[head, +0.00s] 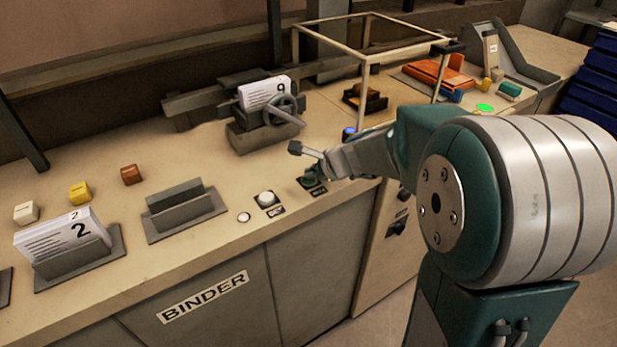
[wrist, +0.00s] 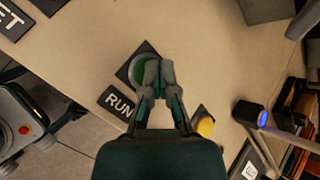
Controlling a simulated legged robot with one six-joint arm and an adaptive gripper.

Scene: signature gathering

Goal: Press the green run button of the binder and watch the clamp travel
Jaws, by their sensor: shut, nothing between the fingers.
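The green run button (head: 311,181) sits on a dark plate near the front edge of the binder bench, and the wrist view shows it (wrist: 138,70) beside the RUN label (wrist: 117,102). My gripper (wrist: 158,74) is shut and empty, its fingertips over the right part of the button and hiding some of it. In the head view my gripper (head: 324,170) is right at the button; I cannot tell whether it touches. The binder clamp (head: 262,130), a grey vise with a handwheel (head: 284,109), stands behind and holds a white paper block (head: 265,93) marked 9.
A white button (head: 266,198) lies left of the run button. A yellow button (wrist: 204,127) and a blue-lit post (head: 349,133) are close to my gripper. A pale frame (head: 366,75) rises behind. A paper block (head: 65,240) marked 2 sits in a holder at left.

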